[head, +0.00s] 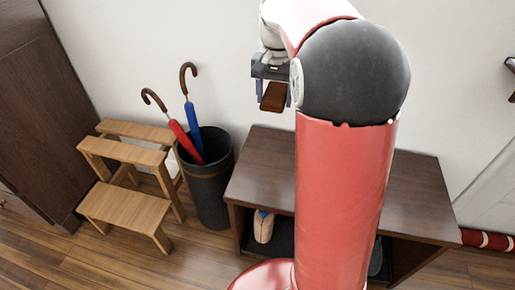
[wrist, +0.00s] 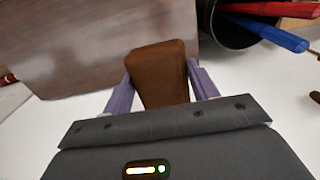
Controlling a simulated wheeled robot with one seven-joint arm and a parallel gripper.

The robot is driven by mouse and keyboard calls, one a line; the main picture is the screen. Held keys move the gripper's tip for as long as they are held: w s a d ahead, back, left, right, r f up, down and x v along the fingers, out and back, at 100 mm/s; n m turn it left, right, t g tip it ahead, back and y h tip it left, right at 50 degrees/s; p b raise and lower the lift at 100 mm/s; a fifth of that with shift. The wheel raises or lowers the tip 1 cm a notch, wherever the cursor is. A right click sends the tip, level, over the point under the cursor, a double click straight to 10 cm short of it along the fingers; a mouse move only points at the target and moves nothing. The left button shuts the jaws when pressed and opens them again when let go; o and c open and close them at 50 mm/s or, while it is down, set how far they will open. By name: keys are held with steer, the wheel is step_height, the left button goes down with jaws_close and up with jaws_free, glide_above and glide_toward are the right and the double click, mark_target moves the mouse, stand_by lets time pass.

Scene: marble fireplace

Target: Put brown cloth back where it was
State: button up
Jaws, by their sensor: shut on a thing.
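The brown cloth (wrist: 160,75) is a folded, flat-looking piece held between the two purple fingers of my gripper (wrist: 161,84) in the wrist view. In the head view the brown cloth (head: 273,97) hangs at the end of my gripper (head: 272,92), in front of the white wall and above the back left of the dark wooden bench (head: 262,160). My gripper is shut on the cloth, and the cloth is clear of the bench. Part of the bench is hidden behind my arm.
A black bin (head: 208,190) with a red umbrella (head: 185,140) and a blue umbrella (head: 193,125) stands left of the bench. A wooden step stool (head: 125,207) is farther left. A shoe (head: 263,226) sits under the bench. The visible bench top is clear.

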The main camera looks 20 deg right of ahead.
mark_target(271, 157)
step_height(271, 157, down, 20)
steer(key=shift+r+b, duration=0.15)
steer(key=shift+b, duration=1.05)
steer(key=shift+f, duration=0.25)
steer(key=o, duration=0.9)
steer(key=shift+r, duration=0.1)
steer(key=shift+o, duration=0.2)
step_height(271, 157, up, 12)
steer(key=p, duration=0.2)
steer(key=s+a+r+n+t, duration=0.2)
steer(key=s+a, duration=0.1)
steer(key=s, duration=0.4)
steer(key=s+a+r+n+t, duration=0.1)
steer(key=s+a+r+n, duration=0.1)
steer(key=s, duration=0.6)
steer(key=s+a+r+n+t, duration=0.1)
steer(key=s+a, duration=0.3)
steer(key=s, duration=0.4)
steer(key=shift+a+r+n+t, duration=0.4)
steer(key=shift+n+t, duration=0.4)
steer(key=shift+n, duration=0.1)
